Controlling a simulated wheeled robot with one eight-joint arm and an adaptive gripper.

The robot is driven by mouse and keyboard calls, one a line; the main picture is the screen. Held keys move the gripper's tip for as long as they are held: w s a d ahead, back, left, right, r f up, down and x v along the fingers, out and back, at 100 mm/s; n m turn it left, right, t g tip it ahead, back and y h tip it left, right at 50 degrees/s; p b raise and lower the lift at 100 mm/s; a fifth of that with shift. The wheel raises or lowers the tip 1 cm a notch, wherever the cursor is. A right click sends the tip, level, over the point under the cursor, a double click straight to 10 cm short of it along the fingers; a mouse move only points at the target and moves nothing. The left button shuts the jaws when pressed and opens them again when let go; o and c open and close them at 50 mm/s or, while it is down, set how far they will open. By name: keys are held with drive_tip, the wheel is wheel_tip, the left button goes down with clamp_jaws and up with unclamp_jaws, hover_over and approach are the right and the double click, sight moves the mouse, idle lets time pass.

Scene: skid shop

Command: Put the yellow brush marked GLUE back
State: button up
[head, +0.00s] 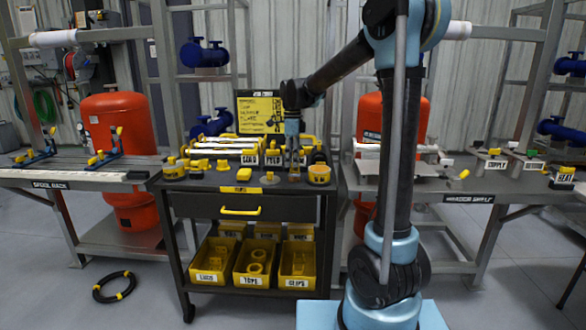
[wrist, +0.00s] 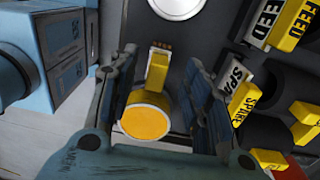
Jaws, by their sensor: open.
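My gripper (head: 293,162) is open and points down over the cart top in the head view. In the wrist view its fingers (wrist: 160,60) stand either side of a yellow upright piece (wrist: 157,72) with a small dark-toothed end, apparently a brush. A round yellow-orange disc (wrist: 146,118) shows at its near end; I cannot tell whether the two are one piece. No GLUE marking is readable on it. Gaps show between it and both fingers. In the head view the fingers partly hide this spot, and a yellow round pot (head: 319,175) stands just right of them.
The dark cart (head: 241,189) has yellow bins (head: 209,262) below. Holders with yellow pieces marked SPARE (wrist: 240,100) and FEED (wrist: 290,25) stand close right of my fingers in the wrist view. A yellow sign board (head: 262,112) rises behind. Grey benches flank the cart.

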wheel_tip(320, 180, up, 8)
drive_tip(key=s+d+f+n, duration=0.2)
drive_tip(key=s+d+n, duration=0.3)
drive_tip(key=s+d, duration=0.45)
drive_tip(key=s+d+f+n+t, duration=0.1)
drive_tip(key=s+d+f+n, duration=0.5)
drive_tip(key=s+f, duration=0.3)
drive_tip(key=s+d+f+n+t, duration=0.1)
drive_tip(key=s+d+f+n, duration=0.6)
drive_tip(key=s+f, duration=0.3)
drive_tip(key=s, duration=0.3)
drive_tip(key=shift+s+f+n+t, duration=0.15)
drive_tip(key=shift+s+n+t, duration=0.15)
drive_tip(key=shift+t, duration=0.1)
drive_tip(key=shift+w+f, duration=0.2)
drive_tip(key=shift+w, duration=0.2)
